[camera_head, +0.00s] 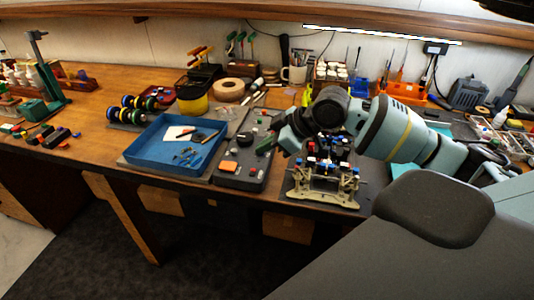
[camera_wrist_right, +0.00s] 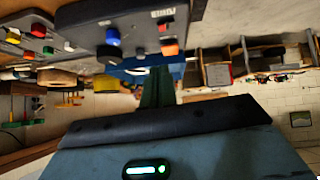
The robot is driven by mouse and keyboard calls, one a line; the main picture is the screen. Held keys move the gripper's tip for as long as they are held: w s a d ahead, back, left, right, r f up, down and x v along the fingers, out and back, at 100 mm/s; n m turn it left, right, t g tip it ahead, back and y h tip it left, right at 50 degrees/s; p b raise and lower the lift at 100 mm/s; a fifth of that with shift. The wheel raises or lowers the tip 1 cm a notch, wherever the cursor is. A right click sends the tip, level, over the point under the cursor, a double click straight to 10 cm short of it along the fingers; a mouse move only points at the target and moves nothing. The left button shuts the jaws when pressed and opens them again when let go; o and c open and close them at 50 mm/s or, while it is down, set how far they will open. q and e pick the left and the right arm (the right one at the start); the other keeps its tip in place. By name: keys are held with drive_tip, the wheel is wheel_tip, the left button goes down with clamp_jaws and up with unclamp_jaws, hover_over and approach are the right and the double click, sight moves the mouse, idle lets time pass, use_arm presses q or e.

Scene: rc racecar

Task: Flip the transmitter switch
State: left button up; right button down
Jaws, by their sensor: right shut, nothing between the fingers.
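The transmitter (camera_head: 240,172) is a long dark grey box with coloured knobs and buttons, lying on the bench right of the blue tray. In the right wrist view its panel (camera_wrist_right: 85,22) is at the upper left, with blue, red and orange controls. I cannot tell which control is the switch. My right gripper (camera_head: 266,147) is at the transmitter's right side, above it or beside it. Its green fingers (camera_wrist_right: 157,88) are together and empty, and I see no clear contact with a control. My left gripper is out of view.
A blue tray (camera_head: 137,156) with paper and small parts stands left of the transmitter. A car chassis (camera_head: 325,190) stands close on the right, below my right arm. Tape (camera_head: 229,89), a mug (camera_head: 296,74) and tools crowd the back of the bench.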

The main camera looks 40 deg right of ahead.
drive_tip(key=v, duration=0.8)
drive_tip(key=shift+s+f+p, duration=0.15)
drive_tip(key=shift+s+p, duration=0.05)
drive_tip(key=shift+p, duration=0.1)
